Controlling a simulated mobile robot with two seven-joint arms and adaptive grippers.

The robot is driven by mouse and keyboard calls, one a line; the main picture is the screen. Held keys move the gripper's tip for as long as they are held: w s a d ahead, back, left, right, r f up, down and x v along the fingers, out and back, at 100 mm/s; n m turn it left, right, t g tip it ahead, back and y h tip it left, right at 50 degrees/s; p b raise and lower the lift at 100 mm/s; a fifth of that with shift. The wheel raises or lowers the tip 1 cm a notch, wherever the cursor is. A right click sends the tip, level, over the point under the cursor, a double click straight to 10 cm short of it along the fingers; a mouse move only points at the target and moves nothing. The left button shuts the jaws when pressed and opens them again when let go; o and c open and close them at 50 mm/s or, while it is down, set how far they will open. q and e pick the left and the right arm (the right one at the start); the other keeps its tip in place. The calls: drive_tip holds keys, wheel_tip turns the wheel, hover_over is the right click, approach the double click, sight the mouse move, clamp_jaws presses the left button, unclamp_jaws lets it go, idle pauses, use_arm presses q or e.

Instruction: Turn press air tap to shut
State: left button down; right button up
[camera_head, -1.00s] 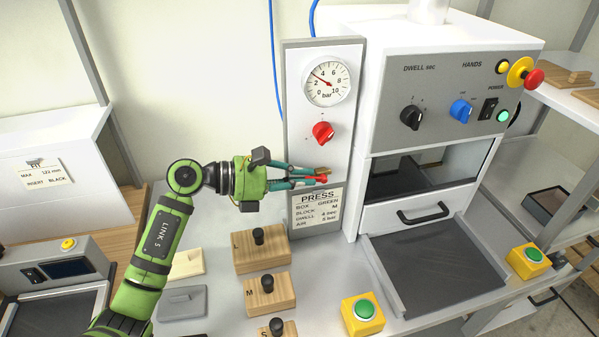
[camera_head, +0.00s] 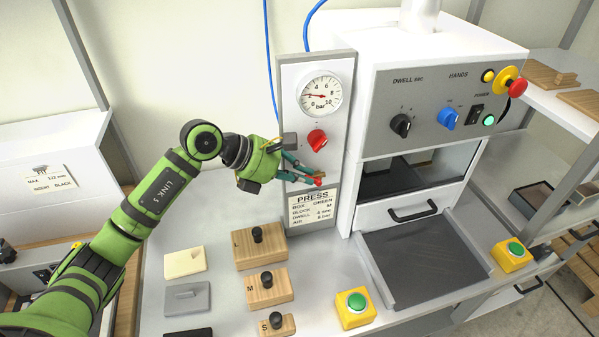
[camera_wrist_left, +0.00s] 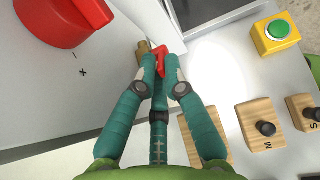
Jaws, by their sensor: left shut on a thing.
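The press air tap (camera_head: 319,181) is a small red lever on a brass fitting, low on the grey panel above the PRESS card. It also shows in the left wrist view (camera_wrist_left: 163,60), with the brass fitting (camera_wrist_left: 143,48) beside it. My left gripper (camera_head: 311,179) comes in from the left, and its teal fingers are closed around the red lever. In the left wrist view the fingertips (camera_wrist_left: 160,75) sit either side of the lever and partly hide it. My right gripper is in neither view.
A red regulator knob (camera_head: 317,140) and a bar gauge (camera_head: 320,93) sit above the tap. The PRESS card (camera_head: 313,207) is just below. Wooden blocks (camera_head: 261,246) stand on the bench. The press housing (camera_head: 440,110) stands close on the right.

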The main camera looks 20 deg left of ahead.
use_arm(q)
drive_tip(key=shift+s+d, duration=0.1)
drive_tip(key=shift+d, duration=0.05)
drive_tip(key=c, duration=1.4)
unclamp_jaws()
drive_tip(key=shift+d, duration=0.1)
drive_tip(key=v, duration=1.2)
